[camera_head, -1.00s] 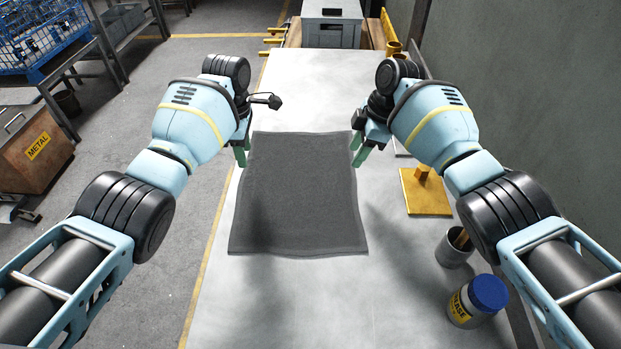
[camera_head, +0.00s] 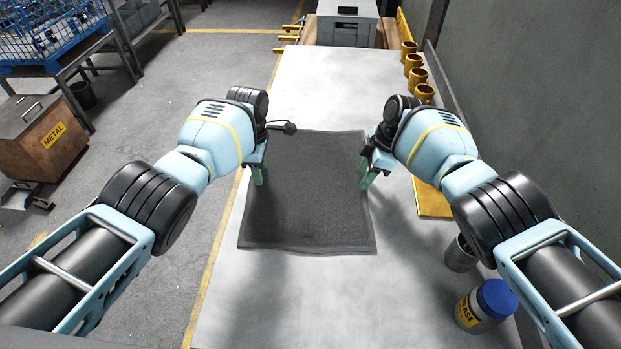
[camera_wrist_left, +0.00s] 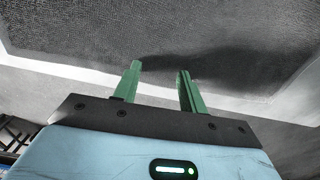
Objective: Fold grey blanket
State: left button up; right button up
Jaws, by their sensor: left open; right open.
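The grey blanket (camera_head: 308,205) lies flat and spread out on the pale table in the head view. It also fills the upper part of the left wrist view (camera_wrist_left: 215,40). My left gripper (camera_head: 257,177) is open, with green fingers over the blanket's left edge; the wrist view shows its fingers (camera_wrist_left: 160,80) apart with nothing between them. My right gripper (camera_head: 368,178) is open at the blanket's right edge, its green fingers empty. I cannot tell whether the fingertips touch the cloth. The far part of the blanket shows between the two wrists.
The table (camera_head: 300,300) is bare in front of and behind the blanket. On the right are a yellow plate (camera_head: 432,203), a grey cup (camera_head: 460,255), a blue-lidded grease jar (camera_head: 487,304) and several brass cups (camera_head: 415,76). A grey box (camera_head: 347,25) stands at the far end.

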dwell(0.3)
pick_arm(q)
jog(key=shift+s+f, duration=0.1)
jog(key=shift+f, duration=0.3)
pick_arm(e)
jog(key=shift+s+f, duration=0.1)
jog(key=shift+f, duration=0.25)
pick_arm(q)
jog(key=shift+s, duration=0.1)
grip_shut()
pick_arm(e)
jog(key=shift+s+f, duration=0.1)
jog(key=shift+f, duration=0.05)
grip_shut()
